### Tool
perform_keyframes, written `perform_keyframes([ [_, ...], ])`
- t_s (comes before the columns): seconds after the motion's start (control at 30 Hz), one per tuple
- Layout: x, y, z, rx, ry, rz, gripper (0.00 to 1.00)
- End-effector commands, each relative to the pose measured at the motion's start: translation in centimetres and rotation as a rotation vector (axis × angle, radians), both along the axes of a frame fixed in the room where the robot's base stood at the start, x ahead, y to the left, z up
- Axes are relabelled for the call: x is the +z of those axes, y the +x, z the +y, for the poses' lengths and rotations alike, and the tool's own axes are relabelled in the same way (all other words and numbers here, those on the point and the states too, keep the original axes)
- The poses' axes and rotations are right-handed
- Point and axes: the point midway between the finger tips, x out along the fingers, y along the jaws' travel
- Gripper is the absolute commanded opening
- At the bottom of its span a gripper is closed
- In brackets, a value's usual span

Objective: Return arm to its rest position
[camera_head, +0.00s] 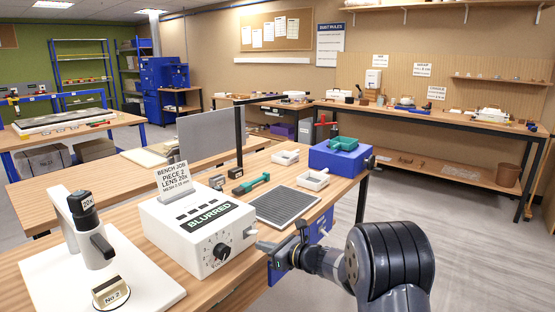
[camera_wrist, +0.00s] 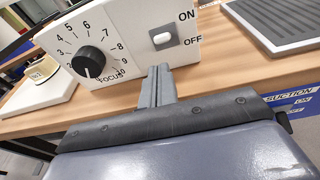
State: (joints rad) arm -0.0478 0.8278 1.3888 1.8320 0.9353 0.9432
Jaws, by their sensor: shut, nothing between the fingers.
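My gripper (camera_head: 262,246) is shut and empty. It points at the front of the white focus box (camera_head: 185,230) at its right corner. I cannot tell whether the fingertips touch the box. The box's display (camera_head: 209,223) reads BLURRED. My arm is stretched out from the lower right, over the bench's front edge.
A microscope-like stand (camera_head: 92,235) with a 20x part is left of the box. A grey ribbed mat (camera_head: 284,206), small white trays (camera_head: 313,180) and a blue box (camera_head: 340,158) with a green tray lie to the right. Open floor (camera_head: 440,220) lies right of the bench.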

Motion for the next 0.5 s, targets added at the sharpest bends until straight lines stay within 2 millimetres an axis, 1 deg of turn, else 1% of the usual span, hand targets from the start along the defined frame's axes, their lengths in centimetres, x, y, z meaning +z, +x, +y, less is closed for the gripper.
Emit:
perform_keyframes([
  [0.03, 0.8, 0.0, 0.0, 0.002, -0.012, 0.009, 0.0],
  [0.5, 2.7, 0.1, -0.2, -0.003, -0.131, 0.091, 0.0],
])
